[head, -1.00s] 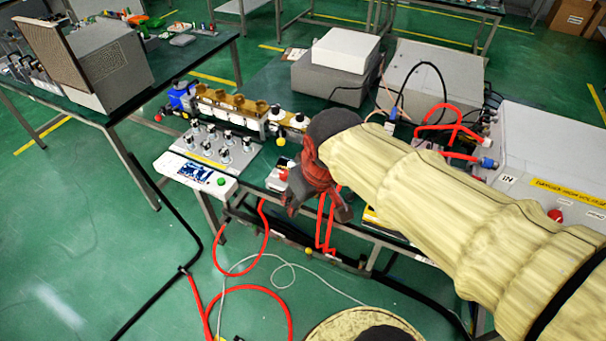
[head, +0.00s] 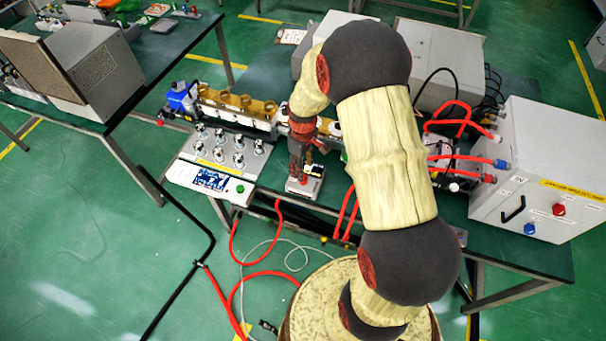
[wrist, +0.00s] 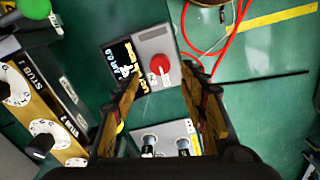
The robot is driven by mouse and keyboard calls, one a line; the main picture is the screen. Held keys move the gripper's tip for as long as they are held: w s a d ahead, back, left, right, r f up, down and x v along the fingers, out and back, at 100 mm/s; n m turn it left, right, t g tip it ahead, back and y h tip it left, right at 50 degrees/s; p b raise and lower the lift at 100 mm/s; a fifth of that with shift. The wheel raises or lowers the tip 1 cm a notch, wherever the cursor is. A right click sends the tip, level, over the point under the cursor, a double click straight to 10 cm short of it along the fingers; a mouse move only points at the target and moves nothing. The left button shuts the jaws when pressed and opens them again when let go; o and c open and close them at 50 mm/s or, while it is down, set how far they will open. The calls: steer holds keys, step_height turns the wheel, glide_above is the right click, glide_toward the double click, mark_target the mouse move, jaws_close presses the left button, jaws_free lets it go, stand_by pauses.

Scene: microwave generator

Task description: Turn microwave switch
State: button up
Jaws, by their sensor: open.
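The small grey box (wrist: 142,58) with a dark lit display and a red knob (wrist: 160,63) shows in the wrist view, just beyond my fingertips. In the head view this small box (head: 304,189) stands at the front edge of the bench, below my gripper (head: 304,172). In the wrist view my gripper (wrist: 163,82) is open and empty, one finger to each side of the red knob's line. The knob looks apart from both fingers. My gripper and arm partly cover the box in the head view.
A panel of several knobs (head: 232,148) stands left of my gripper. The stub tuner with white dials (wrist: 48,128) is at the wrist view's left. A large grey cabinet (head: 545,150) with red and blue knobs is at right. Red hoses (head: 277,225) hang off the bench front.

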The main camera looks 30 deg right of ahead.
steer(key=shift+f+b, duration=0.3)
steer(key=shift+f, duration=2.4)
steer(key=c, duration=0.3)
steer(key=c, duration=0.7)
jaws_close()
steer(key=shift+m, duration=0.3)
steer(key=m+p, duration=0.1)
steer(key=m, duration=1)
steer(key=shift+m, duration=0.3)
